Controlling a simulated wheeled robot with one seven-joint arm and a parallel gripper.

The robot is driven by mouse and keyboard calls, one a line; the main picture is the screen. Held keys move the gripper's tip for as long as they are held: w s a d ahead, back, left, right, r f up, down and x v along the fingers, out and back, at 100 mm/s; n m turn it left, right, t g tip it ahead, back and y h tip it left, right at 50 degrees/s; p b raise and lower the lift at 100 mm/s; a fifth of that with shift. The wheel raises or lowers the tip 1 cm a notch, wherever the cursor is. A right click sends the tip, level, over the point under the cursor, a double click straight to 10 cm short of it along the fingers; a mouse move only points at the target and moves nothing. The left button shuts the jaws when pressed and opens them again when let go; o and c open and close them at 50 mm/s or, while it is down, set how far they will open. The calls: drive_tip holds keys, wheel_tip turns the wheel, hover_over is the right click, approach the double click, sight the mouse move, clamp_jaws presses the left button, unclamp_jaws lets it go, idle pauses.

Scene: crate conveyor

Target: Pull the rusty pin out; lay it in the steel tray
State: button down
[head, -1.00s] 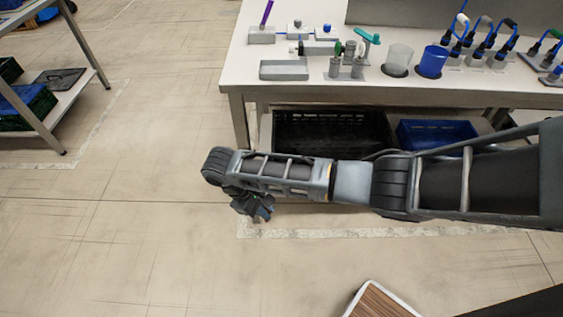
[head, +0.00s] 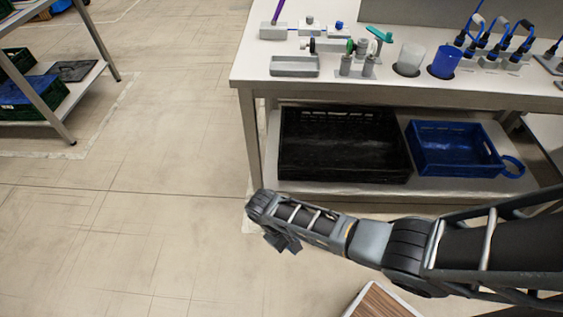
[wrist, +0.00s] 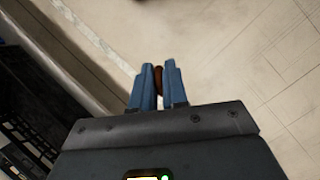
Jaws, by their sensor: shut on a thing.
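My gripper (head: 282,243) hangs low over the floor in front of the workbench in the head view. In the wrist view its two blue fingers (wrist: 158,84) are shut on a rusty brown pin (wrist: 158,78), with only a short part showing between them. The pin cannot be made out in the head view. The grey steel tray (head: 294,72) sits on the bench top near its front left edge. It looks empty, and my gripper is below and well apart from it.
The bench (head: 390,88) also bears a white cup (head: 410,58), a blue cup (head: 445,61) and small fixtures right of and behind the tray. A black crate (head: 345,165) and a blue crate (head: 455,163) stand on its lower shelf.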

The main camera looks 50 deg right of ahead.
drive_tip(key=s+a+f, duration=0.2)
drive_tip(key=s+f, duration=0.1)
drive_tip(key=s, duration=0.3)
drive_tip(key=s+a+f, duration=0.2)
drive_tip(key=s, duration=0.5)
drive_tip(key=shift+f, duration=0.4)
drive_tip(key=shift+a, duration=0.1)
